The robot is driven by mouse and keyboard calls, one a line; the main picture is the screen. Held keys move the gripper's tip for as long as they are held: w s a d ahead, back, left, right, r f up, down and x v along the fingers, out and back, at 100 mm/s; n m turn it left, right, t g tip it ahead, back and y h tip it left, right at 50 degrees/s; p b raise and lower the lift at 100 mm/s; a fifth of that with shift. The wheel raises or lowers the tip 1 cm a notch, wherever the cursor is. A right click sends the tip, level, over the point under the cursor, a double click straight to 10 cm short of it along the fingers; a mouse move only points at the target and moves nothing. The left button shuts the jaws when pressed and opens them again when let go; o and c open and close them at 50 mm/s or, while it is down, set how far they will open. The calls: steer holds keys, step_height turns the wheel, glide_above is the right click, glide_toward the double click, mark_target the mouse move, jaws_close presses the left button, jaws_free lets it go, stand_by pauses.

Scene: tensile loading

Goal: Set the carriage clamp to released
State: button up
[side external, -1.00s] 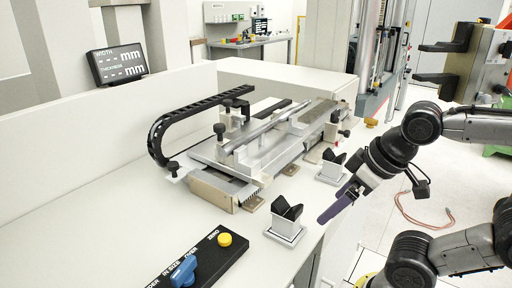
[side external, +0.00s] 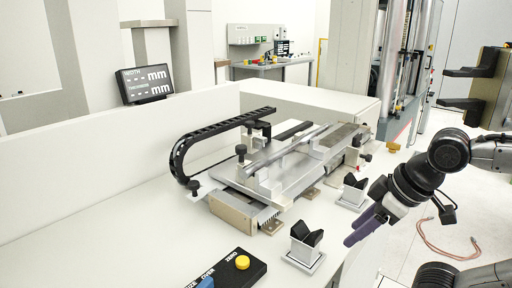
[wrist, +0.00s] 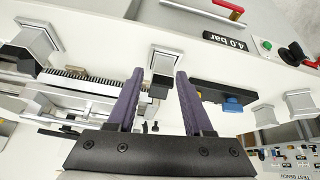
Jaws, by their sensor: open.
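The measuring carriage (side external: 290,165), a silver slide with rails, lies on the white bench. It carries several black knobs, among them a left one (side external: 241,150) and a right one (side external: 366,158). I cannot tell which part is the carriage clamp or its setting. My gripper (side external: 353,237) is at the bench's front edge, to the right of and nearer than the carriage, empty. In the wrist view its purple fingers (wrist: 160,74) are apart, with a V-block stand (wrist: 165,62) showing between them. Part of the carriage (wrist: 75,75) shows at the left there.
Two V-block stands, a near one (side external: 305,245) and a far one (side external: 353,190), stand between carriage and front edge. A black panel (side external: 232,268) has a yellow button and blue lever (wrist: 232,104). A cable chain (side external: 205,133) arches behind. A "4.0 bar" label (wrist: 217,40) shows.

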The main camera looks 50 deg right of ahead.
steer(key=w+r+n, duration=0.1)
steer(key=r, duration=0.1)
steer(key=w+r+n, duration=0.1)
steer(key=r+n, duration=0.1)
steer(key=w+a+r+n+t, duration=0.1)
steer(key=w+r, duration=0.1)
steer(key=shift+w+r+n+y, duration=0.1)
steer(key=shift+r+n+y, duration=0.05)
steer(key=shift+n+y, duration=0.25)
steer(key=c, duration=0.7)
steer(key=w+r+n, duration=0.2)
steer(key=w+r, duration=0.1)
steer(key=w+r+n, duration=0.2)
steer(key=w+r, duration=0.1)
steer(key=w, duration=0.1)
steer(key=shift+w+r+y, duration=0.2)
steer(key=shift+r+y, duration=0.1)
steer(key=shift+r, duration=0.1)
jaws_close()
steer(key=w+d+r+n, duration=0.1)
steer(key=w+d+r, duration=0.1)
steer(key=w, duration=0.7)
steer(key=shift+w+d, duration=0.3)
steer(key=shift+d, duration=0.6)
